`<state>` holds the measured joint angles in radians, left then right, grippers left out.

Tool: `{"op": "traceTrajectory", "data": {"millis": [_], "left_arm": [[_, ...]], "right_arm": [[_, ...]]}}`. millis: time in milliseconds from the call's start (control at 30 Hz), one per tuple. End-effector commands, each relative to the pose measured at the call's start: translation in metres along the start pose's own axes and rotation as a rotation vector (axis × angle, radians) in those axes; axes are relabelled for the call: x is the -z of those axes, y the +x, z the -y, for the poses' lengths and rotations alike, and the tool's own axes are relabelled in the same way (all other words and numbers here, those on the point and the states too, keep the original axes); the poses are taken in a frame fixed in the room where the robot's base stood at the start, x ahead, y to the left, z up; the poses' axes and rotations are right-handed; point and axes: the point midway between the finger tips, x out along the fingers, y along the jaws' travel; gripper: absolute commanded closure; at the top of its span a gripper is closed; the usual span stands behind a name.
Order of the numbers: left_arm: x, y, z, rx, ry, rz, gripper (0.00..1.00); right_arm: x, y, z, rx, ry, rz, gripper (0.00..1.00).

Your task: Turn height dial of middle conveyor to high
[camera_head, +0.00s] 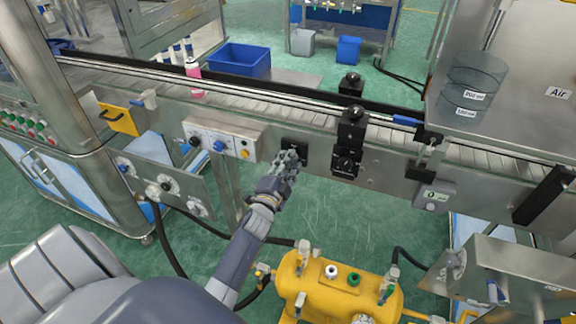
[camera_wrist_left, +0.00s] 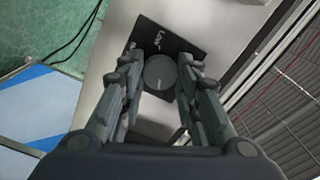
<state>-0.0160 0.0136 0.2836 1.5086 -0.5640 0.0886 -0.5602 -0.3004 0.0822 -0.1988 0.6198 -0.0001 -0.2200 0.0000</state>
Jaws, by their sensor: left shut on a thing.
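The height dial is a round dark grey knob (camera_wrist_left: 160,74) on a black plate (camera_wrist_left: 186,42) with white lettering, part of which reads as "Low". In the head view the plate (camera_head: 291,143) is on the front side of the middle conveyor (camera_head: 225,105), and the knob is hidden behind my gripper. My left gripper (camera_head: 289,160) reaches up to the plate. In the left wrist view its two fingers (camera_wrist_left: 160,77) stand on either side of the knob and are shut on it. The knob's pointer mark cannot be made out. My right gripper is not in view.
A control box (camera_head: 222,136) with knobs is left of the plate, and black blocks (camera_head: 350,135) are close to its right. A yellow tank (camera_head: 340,285) with valves stands below. A pink bottle (camera_head: 193,78) is on the conveyor. A blue bin (camera_head: 240,60) is behind it.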

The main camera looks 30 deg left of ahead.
Motion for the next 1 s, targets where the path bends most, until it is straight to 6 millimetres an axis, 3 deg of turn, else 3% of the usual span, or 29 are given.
{"op": "traceTrajectory", "data": {"millis": [600, 1000], "left_arm": [[-0.001, 0.000, -0.001, 0.000, 0.583, 0.000, 0.93], [0.000, 0.000, 0.000, 0.000, 0.860, -0.001, 0.93]], "right_arm": [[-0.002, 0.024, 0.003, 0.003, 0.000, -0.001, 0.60], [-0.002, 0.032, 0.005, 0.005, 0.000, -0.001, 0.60]]}}
